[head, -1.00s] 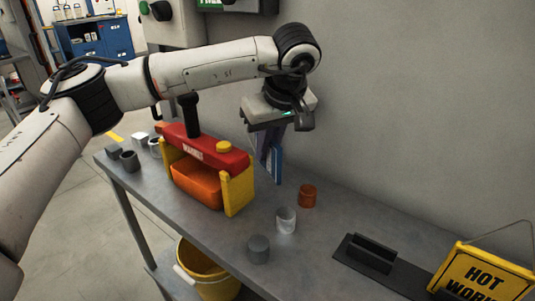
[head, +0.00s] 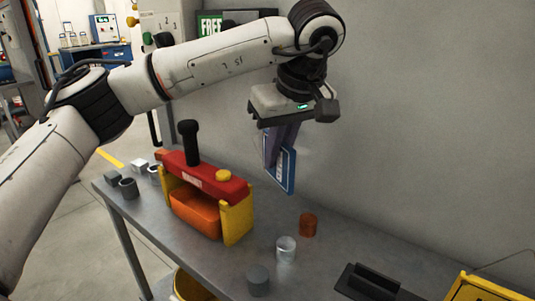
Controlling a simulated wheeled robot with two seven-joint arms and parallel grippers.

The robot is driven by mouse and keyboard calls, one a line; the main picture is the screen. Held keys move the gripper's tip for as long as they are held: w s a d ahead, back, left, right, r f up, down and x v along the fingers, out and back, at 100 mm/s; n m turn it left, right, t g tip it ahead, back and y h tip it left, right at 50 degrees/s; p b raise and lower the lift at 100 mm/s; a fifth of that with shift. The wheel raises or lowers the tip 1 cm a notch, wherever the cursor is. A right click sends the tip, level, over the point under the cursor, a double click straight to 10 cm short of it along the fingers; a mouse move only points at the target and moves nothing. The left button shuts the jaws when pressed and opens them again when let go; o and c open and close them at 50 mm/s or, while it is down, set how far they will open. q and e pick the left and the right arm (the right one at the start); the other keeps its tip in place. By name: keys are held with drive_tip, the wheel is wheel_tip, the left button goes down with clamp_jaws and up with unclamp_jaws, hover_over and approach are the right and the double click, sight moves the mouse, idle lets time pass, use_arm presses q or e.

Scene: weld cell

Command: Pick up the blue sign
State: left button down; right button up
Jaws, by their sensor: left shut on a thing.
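The blue sign (head: 286,170) is a thin blue panel with a white edge, seen nearly edge-on in the head view. It hangs tilted in the air above the back of the grey bench (head: 335,262), near the wall. My left gripper (head: 284,140) points down and is shut on the sign's upper part. The gripper body hides the sign's top, and the sign's face is mostly turned away. My right gripper is not in view.
A red, yellow and orange box-like device (head: 207,187) with a black handle stands left of the sign. An orange cylinder (head: 308,225), a clear cup (head: 286,249), a grey cylinder (head: 258,280), a black slotted holder (head: 368,283) and a yellow sign (head: 480,289) stand on the bench.

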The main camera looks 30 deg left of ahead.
use_arm(q)
drive_tip(key=s+d, duration=0.7)
drive_tip(key=d, duration=0.4)
drive_tip(key=shift+s+d, duration=0.3)
drive_tip(key=shift+s, duration=0.1)
